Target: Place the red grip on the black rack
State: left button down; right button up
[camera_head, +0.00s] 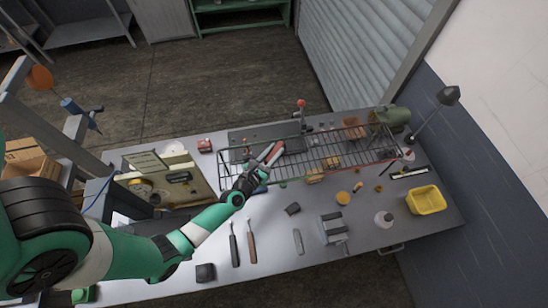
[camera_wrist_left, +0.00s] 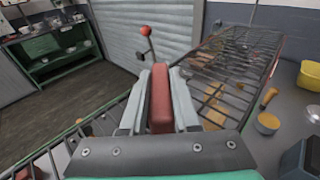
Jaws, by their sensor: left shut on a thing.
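My left gripper (camera_head: 268,158) reaches in from the left and is above the left part of the black wire rack (camera_head: 350,157). In the left wrist view its two grey fingers (camera_wrist_left: 160,105) are shut on the red grip (camera_wrist_left: 160,100), which stands upright between them. The red grip also shows in the head view (camera_head: 274,149) at the fingertips. The rack's wire shelf spreads to the right in the left wrist view (camera_wrist_left: 235,62). I cannot tell whether the grip touches the rack. My right gripper is not in view.
A lever with a red knob (camera_head: 301,104) stands just behind the rack. A yellow bin (camera_head: 427,199), a grey vise-like block (camera_head: 333,228) and several hand tools lie on the workbench (camera_head: 275,225). A green canister (camera_head: 390,116) is at the rack's right end.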

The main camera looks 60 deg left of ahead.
pick_arm(q)
jog(key=shift+s+d+f+b, duration=0.1)
jog(key=shift+f+b, duration=0.35)
jog(key=shift+f, duration=0.85)
jog(key=c, duration=0.7)
grip_release()
jog(key=shift+o, duration=0.2)
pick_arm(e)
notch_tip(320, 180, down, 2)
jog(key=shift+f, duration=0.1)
pick_arm(q)
jog(key=shift+r, duration=0.2)
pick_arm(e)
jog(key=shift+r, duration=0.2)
pick_arm(q)
jog(key=shift+s+r+p, duration=0.1)
jog(key=shift+r+p, duration=0.1)
jog(key=shift+p, duration=0.25)
jog(key=v, duration=1.2)
jog(key=shift+f+p, duration=0.1)
jog(key=shift+p, duration=0.3)
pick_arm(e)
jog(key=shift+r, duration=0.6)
